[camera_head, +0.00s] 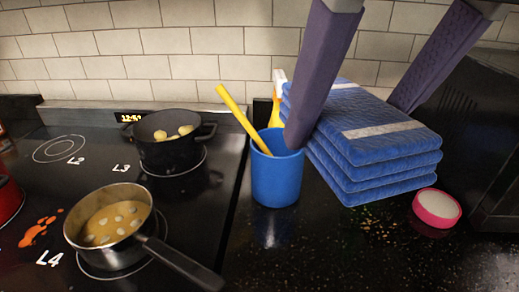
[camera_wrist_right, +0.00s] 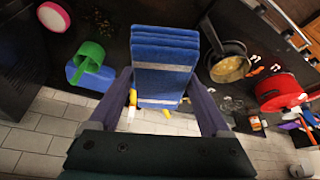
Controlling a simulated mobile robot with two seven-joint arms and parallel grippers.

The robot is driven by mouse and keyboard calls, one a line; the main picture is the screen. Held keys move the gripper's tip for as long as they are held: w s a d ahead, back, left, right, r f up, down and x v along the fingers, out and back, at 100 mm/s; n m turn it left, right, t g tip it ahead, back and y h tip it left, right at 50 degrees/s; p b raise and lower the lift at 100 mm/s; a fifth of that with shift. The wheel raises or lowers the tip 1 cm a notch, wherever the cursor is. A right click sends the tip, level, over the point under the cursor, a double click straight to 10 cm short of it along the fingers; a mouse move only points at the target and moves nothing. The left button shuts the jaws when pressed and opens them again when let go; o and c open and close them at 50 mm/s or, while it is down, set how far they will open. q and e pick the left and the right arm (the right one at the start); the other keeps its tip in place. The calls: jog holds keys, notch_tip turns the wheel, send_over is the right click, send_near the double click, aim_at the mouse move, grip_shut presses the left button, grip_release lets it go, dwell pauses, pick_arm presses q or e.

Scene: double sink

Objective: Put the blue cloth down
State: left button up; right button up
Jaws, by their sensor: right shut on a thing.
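The blue cloth (camera_head: 375,130) shows as a thick folded stack of several layers with a pale stripe across its top. In the right wrist view the cloth (camera_wrist_right: 165,52) lies between the two purple fingers of my right gripper (camera_wrist_right: 165,88). In the head view my right gripper (camera_head: 350,122) comes from above, one finger at the cloth's left side and the other towards its far right. It is shut on the cloth. The cloth is just above or on the black counter; I cannot tell whether its underside touches. My left gripper is not in view.
A blue cup (camera_head: 277,178) with a yellow-handled tool stands close left of the cloth. A pink-rimmed round item (camera_head: 437,207) lies at its front right. A dark appliance (camera_head: 478,130) stands right. The stove at left holds a saucepan (camera_head: 110,222) and black pot (camera_head: 168,142). The front counter is clear.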

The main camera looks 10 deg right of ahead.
jog(key=f+b, duration=0.5)
jog(key=f, duration=0.3)
jog(key=a+f+b, duration=0.1)
jog(key=f+b, duration=0.3)
jog(key=f, duration=0.4)
jog(key=f+b, duration=0.5)
jog(key=f, duration=0.3)
jog(key=shift+s+a+f+b, duration=0.25)
jog(key=shift+s+f+b, duration=0.05)
jog(key=shift+f, duration=0.1)
notch_tip(320, 180, down, 5)
jog(key=shift+r+b, duration=0.1)
jog(key=shift+b, duration=0.65)
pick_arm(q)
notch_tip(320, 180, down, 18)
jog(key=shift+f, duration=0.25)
pick_arm(e)
jog(key=o, duration=1.2)
